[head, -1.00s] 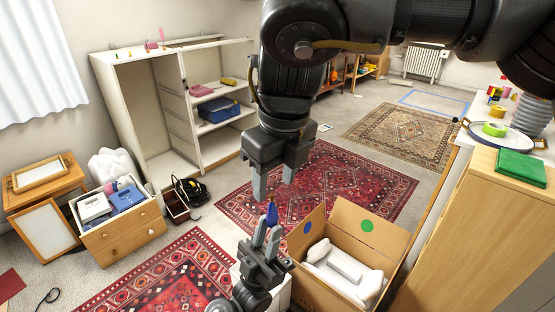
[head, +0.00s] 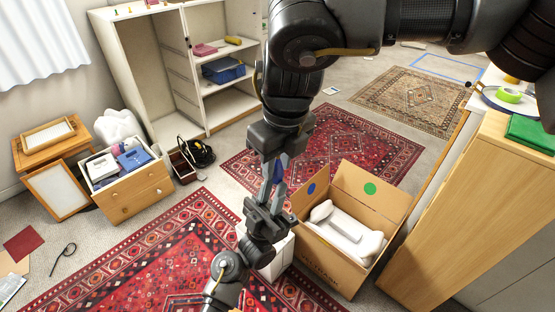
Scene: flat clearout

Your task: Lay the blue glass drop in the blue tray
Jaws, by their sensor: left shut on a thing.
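The blue glass drop (head: 279,172) is a small dark blue piece, partly hidden between the fingers of both grippers. My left gripper (head: 271,194) comes up from below and is shut on it. My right gripper (head: 276,162) reaches down from above, its fingers apart on either side of the drop; whether they touch it is hard to see. A shallow blue-rimmed tray (head: 484,95) stands on the counter at the right edge with a green ring in it. A deeper blue box (head: 222,68) stands on the white shelf.
An open cardboard box (head: 322,262) with white foam stands just right of my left gripper. A wooden cabinet (head: 470,200) with a green cloth (head: 532,133) on top is at the right. An open drawer unit (head: 134,196) stands at the left. The red rugs have bare room.

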